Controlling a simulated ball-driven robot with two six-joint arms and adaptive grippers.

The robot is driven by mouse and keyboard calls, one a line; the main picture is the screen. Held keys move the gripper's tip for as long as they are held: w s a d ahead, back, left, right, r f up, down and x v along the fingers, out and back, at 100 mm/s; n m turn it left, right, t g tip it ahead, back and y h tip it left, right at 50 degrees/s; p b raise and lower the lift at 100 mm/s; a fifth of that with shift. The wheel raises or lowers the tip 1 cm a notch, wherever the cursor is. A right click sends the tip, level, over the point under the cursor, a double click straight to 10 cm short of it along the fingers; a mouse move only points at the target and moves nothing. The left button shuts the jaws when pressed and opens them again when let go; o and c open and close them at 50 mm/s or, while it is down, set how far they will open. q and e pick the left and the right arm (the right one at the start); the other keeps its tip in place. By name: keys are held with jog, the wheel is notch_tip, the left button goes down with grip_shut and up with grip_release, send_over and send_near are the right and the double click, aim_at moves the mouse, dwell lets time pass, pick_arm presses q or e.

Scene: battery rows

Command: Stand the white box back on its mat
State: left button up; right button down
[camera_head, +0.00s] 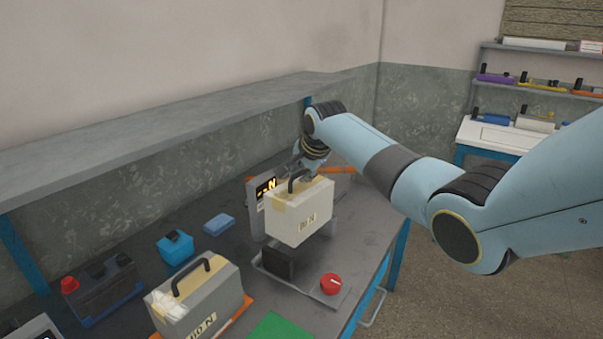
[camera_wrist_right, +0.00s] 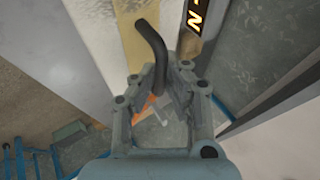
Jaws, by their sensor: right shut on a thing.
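The white box (camera_head: 297,217) has a tan tape band and a black handle (camera_head: 293,181). It hangs upright, above a grey plate (camera_head: 300,285) on the bench. My right gripper (camera_head: 308,168) is shut on the handle, which also shows between its fingers in the right wrist view (camera_wrist_right: 151,45). A green mat (camera_head: 278,328) lies bare at the bottom of the head view. An orange mat (camera_head: 240,312) shows under a grey box. I cannot tell which mat belongs to the white box. My left gripper is not in view.
A display panel (camera_head: 264,190) stands close behind the white box. A black block (camera_head: 279,264) and a red knob (camera_head: 331,283) are on the plate. A grey box (camera_head: 204,300) with a handle, a dark battery (camera_head: 103,287) and blue items (camera_head: 176,247) stand left. A shelf (camera_head: 160,125) overhangs the bench.

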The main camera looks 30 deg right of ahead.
jog(key=shift+w+r+p, duration=0.1)
jog(key=shift+r+p, duration=0.3)
jog(key=shift+r, duration=0.35)
jog(key=shift+w+r, duration=0.1)
